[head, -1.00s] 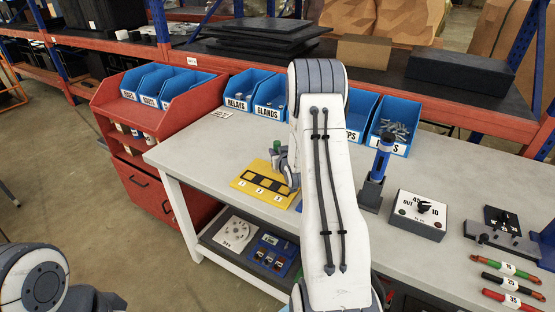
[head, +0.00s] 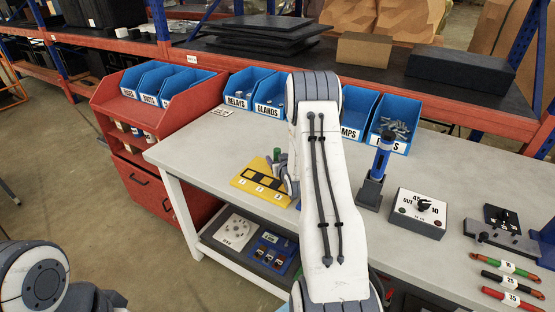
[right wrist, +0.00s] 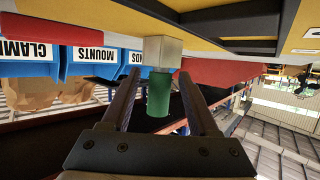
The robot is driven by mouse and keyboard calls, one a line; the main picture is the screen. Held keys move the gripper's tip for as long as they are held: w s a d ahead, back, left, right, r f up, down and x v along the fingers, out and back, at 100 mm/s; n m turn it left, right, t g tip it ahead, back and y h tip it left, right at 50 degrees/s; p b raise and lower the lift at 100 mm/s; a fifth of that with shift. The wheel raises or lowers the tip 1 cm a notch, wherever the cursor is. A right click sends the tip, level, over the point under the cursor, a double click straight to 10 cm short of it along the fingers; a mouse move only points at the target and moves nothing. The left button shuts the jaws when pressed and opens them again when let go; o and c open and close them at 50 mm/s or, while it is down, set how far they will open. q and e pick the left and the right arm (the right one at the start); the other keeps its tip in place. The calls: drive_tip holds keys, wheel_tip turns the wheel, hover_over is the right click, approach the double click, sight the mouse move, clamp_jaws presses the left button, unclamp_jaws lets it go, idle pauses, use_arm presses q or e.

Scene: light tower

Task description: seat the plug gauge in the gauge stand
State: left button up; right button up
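The plug gauge, with a green handle (right wrist: 158,94) and a pale steel block end (right wrist: 162,51), stands between the fingers of my right gripper (right wrist: 158,78). Gaps show on both sides of the handle, so the fingers look open around it. The wrist view is upside down. In the head view the green handle (head: 277,153) shows above the yellow gauge stand (head: 245,183), upright at its far side. The stand has dark windows and white labels. The steel end meets the stand; I cannot tell how deep it sits. My right arm hides part of the stand. My left gripper is out of view.
A blue-topped post on a dark base (head: 371,192) and a white dial box (head: 418,212) stand right of my arm. Coloured labelled rods (head: 508,283) lie at the right. Blue bins (head: 240,90) line the back. The table's left part is clear.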

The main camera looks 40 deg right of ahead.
drive_tip(key=shift+s+r, duration=0.1)
drive_tip(key=shift+r, duration=0.15)
drive_tip(key=b+v, duration=0.1)
drive_tip(key=v, duration=1)
drive_tip(key=shift+s+a, duration=0.2)
drive_tip(key=shift+s, duration=0.15)
drive_tip(key=a, duration=0.2)
drive_tip(key=w+a+n+y, duration=0.1)
drive_tip(key=w+a+y, duration=0.1)
drive_tip(key=a, duration=0.1)
drive_tip(key=shift+w+a+r+n+g, duration=0.2)
drive_tip(key=shift+a+r+n+g, duration=0.1)
drive_tip(key=s+a+r+n+g+y, duration=0.1)
drive_tip(key=s+a+n+g+y, duration=0.15)
drive_tip(key=a, duration=0.85)
drive_tip(key=s+a+r+n+g+y, duration=0.1)
drive_tip(key=s+a+n+g+y, duration=0.15)
drive_tip(key=a, duration=0.85)
drive_tip(key=s+a+r+n+g, duration=0.2)
drive_tip(key=s+a, duration=0.3)
drive_tip(key=s, duration=0.6)
drive_tip(key=s+a+r+n+g, duration=0.3)
drive_tip(key=s+a+g, duration=0.2)
drive_tip(key=s, duration=0.7)
drive_tip(key=shift+a+h, duration=0.3)
drive_tip(key=shift+a, duration=0.25)
drive_tip(key=shift+r, duration=0.15)
